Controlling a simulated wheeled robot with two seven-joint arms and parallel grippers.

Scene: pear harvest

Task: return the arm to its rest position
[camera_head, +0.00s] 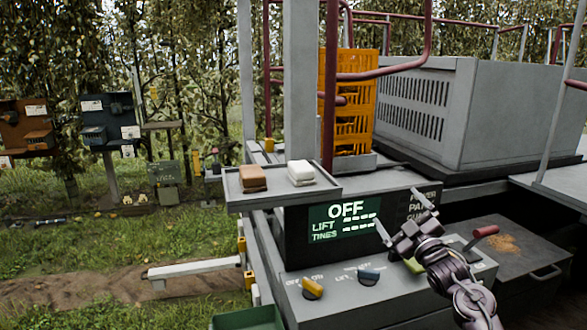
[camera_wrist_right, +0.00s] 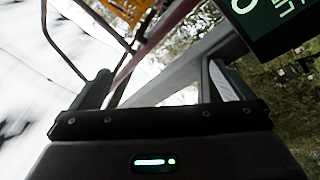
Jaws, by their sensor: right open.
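My right gripper (camera_head: 403,218) is in the head view, at the right of the middle. It is raised in front of the dark display panel (camera_head: 295,237) and above the grey control box. Its two fingers are spread apart with nothing between them. In the right wrist view the fingers (camera_wrist_right: 155,88) stand wide apart and empty, with a corner of the green display (camera_wrist_right: 268,12) at the top right. The screen (camera_head: 344,218) reads OFF, LIFT and TINES. My left gripper is not in view.
The control box carries a yellow knob (camera_head: 312,288), a blue knob (camera_head: 368,275) and a red-handled lever (camera_head: 484,232). A tray (camera_head: 240,196) holds a brown block (camera_head: 252,178) and a white block (camera_head: 301,172). Orange crates (camera_head: 350,100) and red rails (camera_head: 330,100) stand behind. A green bin (camera_head: 246,318) is at the bottom.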

